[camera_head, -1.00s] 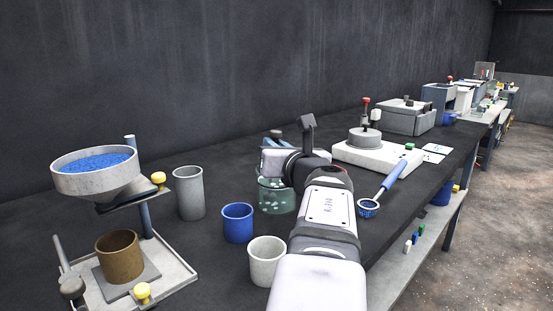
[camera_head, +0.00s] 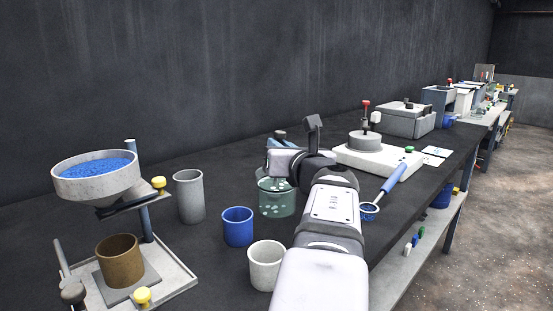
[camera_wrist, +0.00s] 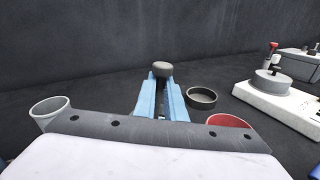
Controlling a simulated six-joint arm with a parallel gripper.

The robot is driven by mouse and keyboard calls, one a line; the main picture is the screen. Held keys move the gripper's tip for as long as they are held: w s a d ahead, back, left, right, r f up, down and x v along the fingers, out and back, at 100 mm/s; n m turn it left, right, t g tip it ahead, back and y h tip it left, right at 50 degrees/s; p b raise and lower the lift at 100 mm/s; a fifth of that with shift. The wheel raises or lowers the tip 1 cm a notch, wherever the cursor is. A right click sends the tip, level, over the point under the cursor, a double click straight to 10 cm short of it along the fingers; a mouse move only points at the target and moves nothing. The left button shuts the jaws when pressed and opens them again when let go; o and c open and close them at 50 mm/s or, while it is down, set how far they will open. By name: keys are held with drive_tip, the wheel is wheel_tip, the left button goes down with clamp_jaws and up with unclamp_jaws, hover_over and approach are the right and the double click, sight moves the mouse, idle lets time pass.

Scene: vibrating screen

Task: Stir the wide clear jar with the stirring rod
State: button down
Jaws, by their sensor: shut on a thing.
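The wide clear jar (camera_head: 278,203) stands on the bench in the head view, with greenish contents and white pellets. My gripper (camera_wrist: 162,88) is shut on the stirring rod, whose dark rounded knob (camera_wrist: 162,68) sticks up between the blue fingers. In the head view the knob (camera_head: 280,135) shows above my gripper (camera_head: 280,143), which is over the jar. The rod's lower end is hard to make out, hidden by the gripper and jar wall. The jar is mostly hidden in the wrist view.
A blue cup (camera_head: 238,229), a white cup (camera_head: 266,268) and a grey beaker (camera_head: 188,198) stand left of the jar. A blue-handled scoop (camera_head: 392,180) lies to the right, by a white machine (camera_head: 372,160). A sieve stand with a blue-filled bowl (camera_head: 75,184) is at the left.

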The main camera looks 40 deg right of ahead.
drive_tip(key=shift+d+r+p, duration=0.15)
drive_tip(key=shift+r+p, duration=1.05)
drive_tip(key=shift+r, duration=0.15)
drive_tip(key=shift+d+r+p, duration=0.2)
drive_tip(key=shift+r+p, duration=0.95)
drive_tip(key=shift+r, duration=0.25)
drive_tip(key=shift+d+r+p, duration=0.15)
drive_tip(key=shift+r+p, duration=1.05)
drive_tip(key=shift+r, duration=0.15)
drive_tip(key=shift+r+p, duration=2.2)
drive_tip(key=shift+r, duration=0.3)
wheel_tip(320, 180, up, 25)
drive_tip(key=p, duration=2.5)
drive_tip(key=shift+f, duration=0.1)
